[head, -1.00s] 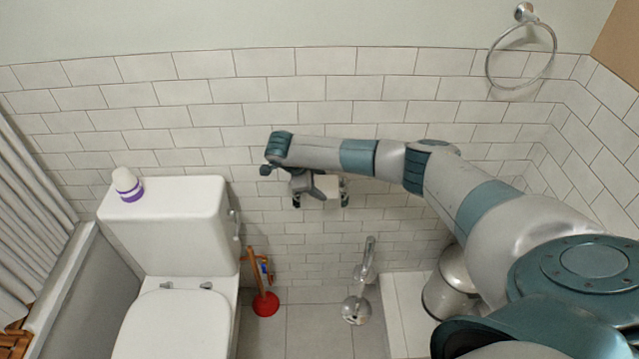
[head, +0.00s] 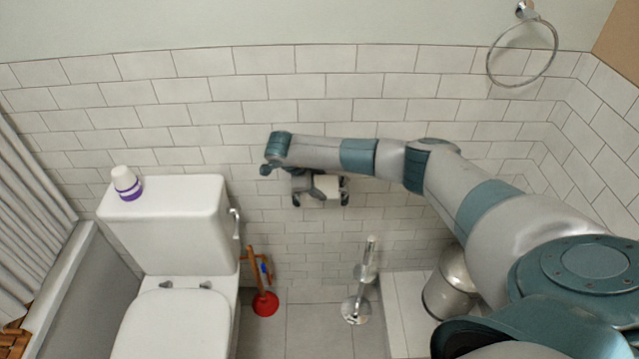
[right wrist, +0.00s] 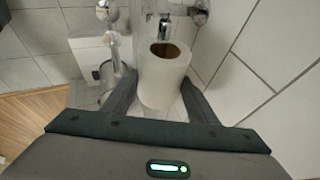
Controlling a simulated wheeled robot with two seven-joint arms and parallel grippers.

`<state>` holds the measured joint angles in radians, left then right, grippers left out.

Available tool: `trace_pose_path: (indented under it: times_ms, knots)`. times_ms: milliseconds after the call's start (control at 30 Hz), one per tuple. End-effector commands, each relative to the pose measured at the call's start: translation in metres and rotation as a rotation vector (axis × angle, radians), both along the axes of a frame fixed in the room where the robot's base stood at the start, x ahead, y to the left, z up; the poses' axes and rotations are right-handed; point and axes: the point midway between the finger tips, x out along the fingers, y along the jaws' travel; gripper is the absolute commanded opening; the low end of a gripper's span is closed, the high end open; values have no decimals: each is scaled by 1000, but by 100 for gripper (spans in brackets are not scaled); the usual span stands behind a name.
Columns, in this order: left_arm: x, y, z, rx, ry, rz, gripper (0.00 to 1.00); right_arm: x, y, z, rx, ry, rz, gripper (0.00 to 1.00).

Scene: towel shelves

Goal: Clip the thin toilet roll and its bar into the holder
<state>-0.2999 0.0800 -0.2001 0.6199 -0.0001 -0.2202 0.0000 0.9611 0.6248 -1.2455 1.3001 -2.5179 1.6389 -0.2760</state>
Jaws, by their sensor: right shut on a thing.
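The white toilet roll (head: 328,186) is in my right gripper (head: 315,186), close to the tiled wall to the right of the toilet tank. In the right wrist view the roll (right wrist: 163,82) sits between the two fingers of my right gripper (right wrist: 160,92), with its brown core towards the top. A chrome bar end (right wrist: 164,29) shows just above the core. Dark metal holder arms (head: 345,196) show beside the roll in the head view; my wrist partly hides them. I cannot tell whether the bar touches the holder. My left gripper is out of view.
The toilet tank (head: 172,225) with a purple-white bottle (head: 126,184) stands left. A red plunger (head: 265,303) and a chrome brush stand (head: 355,309) are on the floor below. A metal bin (head: 452,285) stands right. A towel ring (head: 522,52) hangs on the wall.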

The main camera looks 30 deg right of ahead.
Motion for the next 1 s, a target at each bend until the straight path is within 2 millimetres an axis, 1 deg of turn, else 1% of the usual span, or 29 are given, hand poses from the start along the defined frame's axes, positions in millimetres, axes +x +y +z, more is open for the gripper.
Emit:
trace_pose_path:
  times_ms: [267,700,1000]
  knots:
    - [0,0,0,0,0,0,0,0,0,0,0,-1,-1,29]
    - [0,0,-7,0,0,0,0,0,0,-5,0,-2,0,29]
    - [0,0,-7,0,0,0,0,0,0,-5,0,-1,-1,29]
